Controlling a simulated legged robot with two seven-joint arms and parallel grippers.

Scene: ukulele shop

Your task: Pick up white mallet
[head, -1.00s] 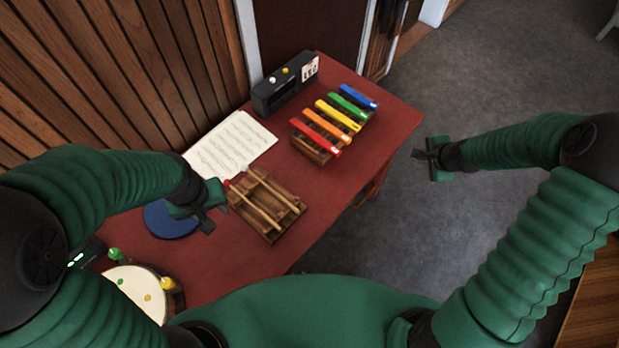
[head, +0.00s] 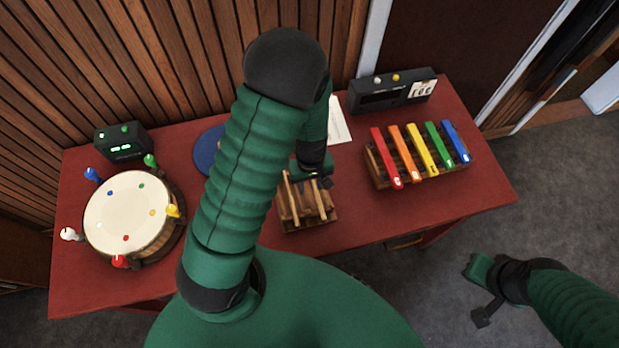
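The wooden mallet rack (head: 318,226) stands on the red table with light wooden mallet sticks (head: 294,200) lying along it. No white mallet head can be made out; the sticks' far ends are hidden by my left arm and gripper. My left gripper (head: 314,177) is over the far end of the rack, close to the sticks. Its fingers are small and partly covered, so its opening and any contact cannot be told. My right gripper (head: 481,293) is apart from the table, above the floor at lower right, with its fingers spread and empty.
A drum (head: 130,212) with coloured pegs and a small black box (head: 123,142) are at left. A blue disc (head: 207,150) and a paper sheet (head: 340,122) lie partly hidden behind my arm. A coloured xylophone (head: 418,158) and a black device (head: 392,92) are at right.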

